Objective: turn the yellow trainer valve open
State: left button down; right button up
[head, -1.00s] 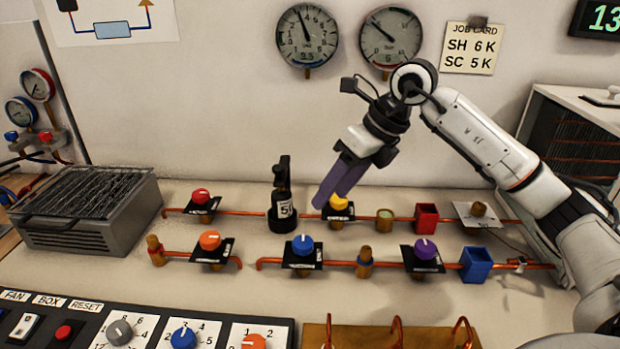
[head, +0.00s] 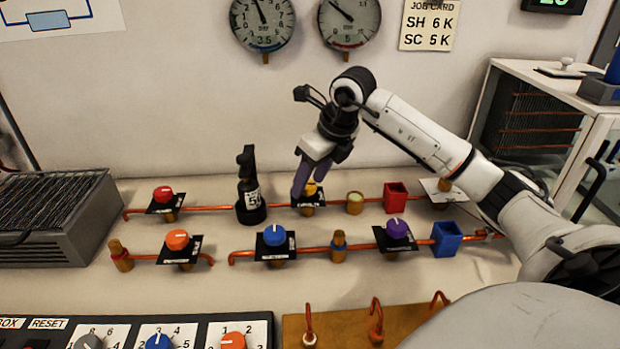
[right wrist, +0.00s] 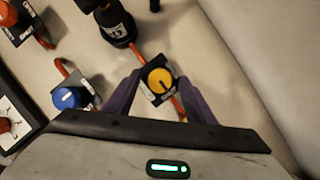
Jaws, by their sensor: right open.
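The yellow trainer valve (head: 314,190) is a round yellow knob on a black plate, on the back copper pipe. My right gripper (head: 305,188) is at the valve, pointing down, and its purple fingers hide part of the knob in the head view. In the right wrist view the yellow valve (right wrist: 160,80) shows a dark pointer line. It lies between and just beyond the two open fingers of my right gripper (right wrist: 155,100). Contact with the knob cannot be told. My left gripper is not in view.
A black bottle-like item (head: 249,190) stands just left of the valve. A small brass cup (head: 355,203) and a red box (head: 395,197) stand to its right. Blue (head: 274,236) and purple (head: 398,230) valves sit on the front pipe. A ribbed grey box (head: 45,240) is at left.

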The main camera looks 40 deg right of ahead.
jog(key=c, duration=1.1)
jog(key=shift+n, duration=0.3)
jog(key=n, duration=0.2)
jog(key=n+y+p, duration=0.1)
jog(key=shift+w+d+r+n+y, duration=0.1)
jog(key=shift+d+r+n+y, duration=0.1)
jog(key=shift+n+y, duration=0.15)
jog(key=n+g+y+p, duration=0.1)
jog(key=n, duration=0.1)
jog(key=shift+w+n, duration=0.1)
jog(key=shift+n, duration=0.25)
jog(key=n+g+y+p, duration=0.1)
jog(key=n, duration=0.2)
jog(key=shift+w+n, duration=0.1)
jog(key=shift+n, duration=0.2)
jog(key=n+g, duration=0.1)
jog(key=n, duration=0.2)
jog(key=shift+w+d+f+n+p, duration=0.1)
jog(key=shift+n+p, duration=0.2)
jog(key=shift+p, duration=0.05)
jog(key=shift+w+n+g+y, duration=0.1)
jog(key=shift+n+g+y, duration=0.15)
jog(key=shift+n+g, duration=1.15)
jog(key=shift+n+t, duration=0.4)
jog(key=shift+n, duration=0.2)
